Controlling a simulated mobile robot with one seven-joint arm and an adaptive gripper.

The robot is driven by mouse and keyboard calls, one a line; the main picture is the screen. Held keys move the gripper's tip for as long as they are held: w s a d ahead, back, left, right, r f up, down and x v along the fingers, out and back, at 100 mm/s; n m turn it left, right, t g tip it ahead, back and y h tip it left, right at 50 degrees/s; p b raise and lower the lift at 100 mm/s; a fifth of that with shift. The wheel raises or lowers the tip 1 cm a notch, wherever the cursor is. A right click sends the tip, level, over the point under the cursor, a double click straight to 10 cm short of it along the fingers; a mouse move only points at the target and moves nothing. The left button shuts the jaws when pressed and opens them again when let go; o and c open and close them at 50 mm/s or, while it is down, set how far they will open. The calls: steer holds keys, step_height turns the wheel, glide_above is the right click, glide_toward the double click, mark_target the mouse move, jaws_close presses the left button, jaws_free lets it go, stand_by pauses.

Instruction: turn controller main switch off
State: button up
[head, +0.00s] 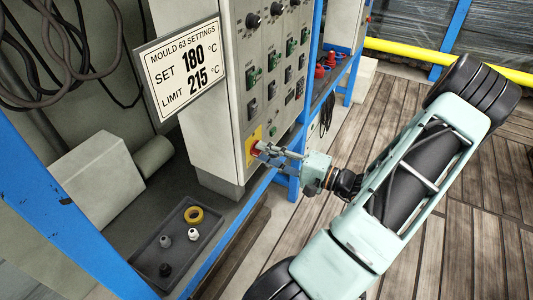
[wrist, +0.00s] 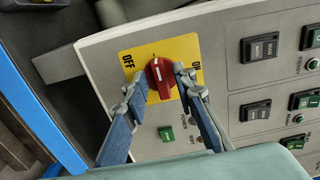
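The controller main switch is a red rotary knob (wrist: 160,77) on a yellow plate (wrist: 190,46) marked OFF on the left and ON on the right in the wrist view. A white line on the knob runs roughly up and down there; I cannot tell which label it points to. My gripper (wrist: 160,80) is open, with one finger on each side of the knob. The right finger overlaps the knob's edge in the picture; contact is unclear. In the head view my gripper (head: 262,150) is at the yellow plate (head: 254,137), hiding part of the knob.
The grey cabinet (head: 236,120) carries several green and black switches. A sign (head: 181,69) reads set 180 °C, limit 215 °C. A dark tray (head: 195,218) with a yellow ring and small parts lies below left, near a pale block (head: 95,180). Wooden floor is clear at right.

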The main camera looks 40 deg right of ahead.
steer(key=v, duration=1.2)
stand_by(0.6)
